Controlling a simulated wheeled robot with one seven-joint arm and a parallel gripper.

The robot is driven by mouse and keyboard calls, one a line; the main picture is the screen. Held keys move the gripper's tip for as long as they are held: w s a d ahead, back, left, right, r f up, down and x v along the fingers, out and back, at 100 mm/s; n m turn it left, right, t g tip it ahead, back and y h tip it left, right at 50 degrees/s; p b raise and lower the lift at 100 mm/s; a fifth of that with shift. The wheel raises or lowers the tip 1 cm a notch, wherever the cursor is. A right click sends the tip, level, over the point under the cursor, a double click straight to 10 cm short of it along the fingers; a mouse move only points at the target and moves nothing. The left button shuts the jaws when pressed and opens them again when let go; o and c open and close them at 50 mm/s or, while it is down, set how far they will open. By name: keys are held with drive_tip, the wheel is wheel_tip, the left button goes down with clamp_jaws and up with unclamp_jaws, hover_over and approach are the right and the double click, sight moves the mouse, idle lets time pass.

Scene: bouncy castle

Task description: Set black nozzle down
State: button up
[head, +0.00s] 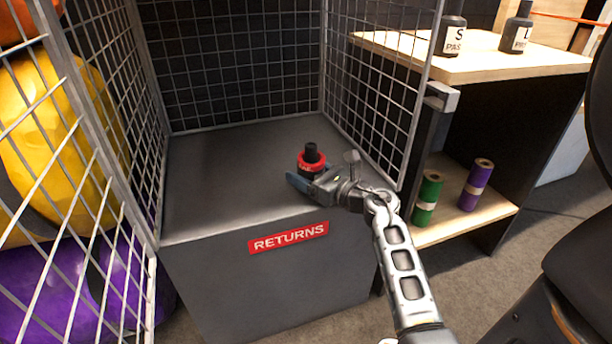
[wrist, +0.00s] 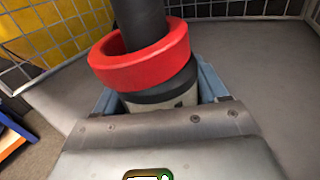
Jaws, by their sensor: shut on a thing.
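The black nozzle (head: 311,153) has a red collar and stands upright in my gripper (head: 312,180), over the grey top of the returns bin (head: 220,185). In the wrist view the nozzle (wrist: 142,25) rises between the blue fingers of my gripper (wrist: 160,98), with its red ring (wrist: 140,68) above them. The fingers are shut around its lower body. The nozzle's base is hidden by my gripper, so I cannot tell if it touches the bin top.
Wire mesh panels (head: 225,65) enclose the bin top at the back and sides. A red "RETURNS" label (head: 289,237) is on the bin's front. At right, a shelf (head: 470,55) holds bottles above and green (head: 428,198) and purple (head: 476,185) rolls below. The bin top's left half is clear.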

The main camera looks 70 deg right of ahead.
drive_tip(key=shift+r, duration=0.1)
drive_tip(key=o, duration=1.2)
drive_tip(key=shift+c, duration=0.2)
